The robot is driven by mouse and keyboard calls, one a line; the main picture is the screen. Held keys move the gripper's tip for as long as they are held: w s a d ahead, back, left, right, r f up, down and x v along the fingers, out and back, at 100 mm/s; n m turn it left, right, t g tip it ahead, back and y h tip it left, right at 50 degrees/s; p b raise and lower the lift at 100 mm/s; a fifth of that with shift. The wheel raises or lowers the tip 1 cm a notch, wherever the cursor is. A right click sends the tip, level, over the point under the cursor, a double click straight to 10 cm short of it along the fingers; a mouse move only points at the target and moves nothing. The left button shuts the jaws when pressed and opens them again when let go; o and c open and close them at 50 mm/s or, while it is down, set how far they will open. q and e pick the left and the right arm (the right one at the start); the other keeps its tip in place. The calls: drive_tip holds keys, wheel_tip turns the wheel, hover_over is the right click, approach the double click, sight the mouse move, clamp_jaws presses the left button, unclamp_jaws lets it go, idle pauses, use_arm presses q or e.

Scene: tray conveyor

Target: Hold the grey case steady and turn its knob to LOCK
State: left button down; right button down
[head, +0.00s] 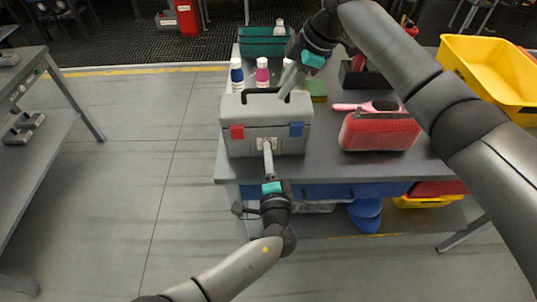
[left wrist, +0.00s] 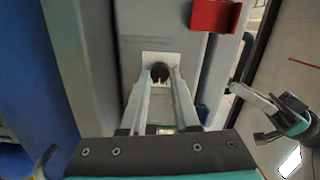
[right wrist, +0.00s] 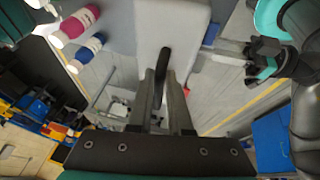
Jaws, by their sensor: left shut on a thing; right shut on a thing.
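The grey case (head: 240,143) stands upright near the front left edge of the table, with a red latch (head: 237,132) and a blue latch (head: 296,130) on its front. My left gripper (head: 268,146) is at the case's front, between the latches. In the left wrist view its fingers (left wrist: 160,78) are shut on the dark round knob (left wrist: 160,70) on a pale plate (left wrist: 146,58). The plate's lettering is not readable. My right gripper (head: 286,92) comes from above and is shut on the black handle (right wrist: 163,62) on the case's top.
Bottles (head: 262,72) and a green bin (head: 262,46) stand behind the case. A red bag-like item (head: 378,132) and a pink brush (head: 352,107) lie to its right. A yellow crate (head: 490,70) is at the back right. Clear floor lies to the left.

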drive_tip(key=shift+s+d+f, duration=0.1)
drive_tip(key=shift+s+f, duration=0.05)
drive_tip(key=shift+f, duration=0.15)
use_arm(q)
drive_tip(key=c, duration=0.6)
unclamp_jaws()
drive_tip(key=shift+c, duration=0.2)
drive_tip(key=s+d, duration=0.1)
drive_tip(key=s, duration=1.1)
use_arm(e)
drive_tip(key=c, duration=1.1)
unclamp_jaws()
drive_tip(key=o, duration=0.3)
drive_tip(key=shift+r, duration=0.2)
